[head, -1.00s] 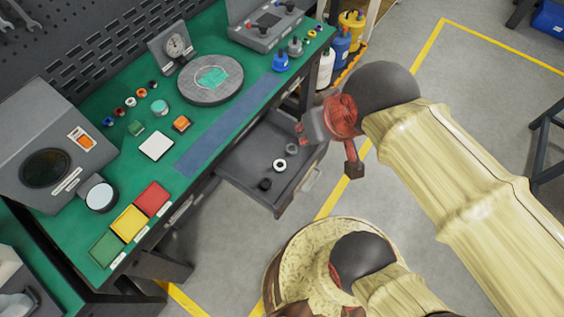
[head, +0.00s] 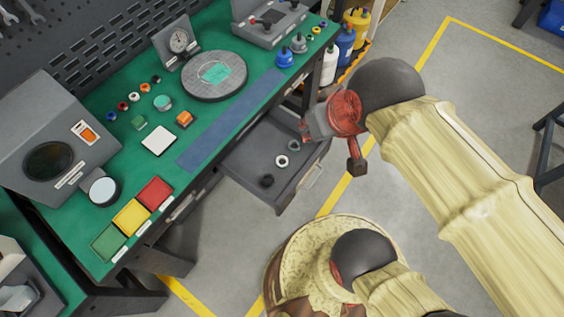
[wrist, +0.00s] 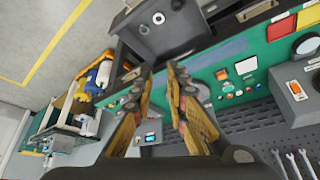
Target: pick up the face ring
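I cannot tell for certain which part is the face ring. An open drawer (head: 235,165) under the bench holds a white ring (head: 281,160), a black ring (head: 267,180) and a grey ring-like part (head: 294,146). In the head view my red wrist hides part of the drawer's right side, and the fingers are not clear there.
The green bench (head: 110,230) carries a round grey plate (head: 214,90), a dial gauge (head: 178,42), several small rings, coloured pads and a grey machine (head: 55,130). Bottles (head: 344,45) stand beyond the bench's far end. Floor right of the drawer is open.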

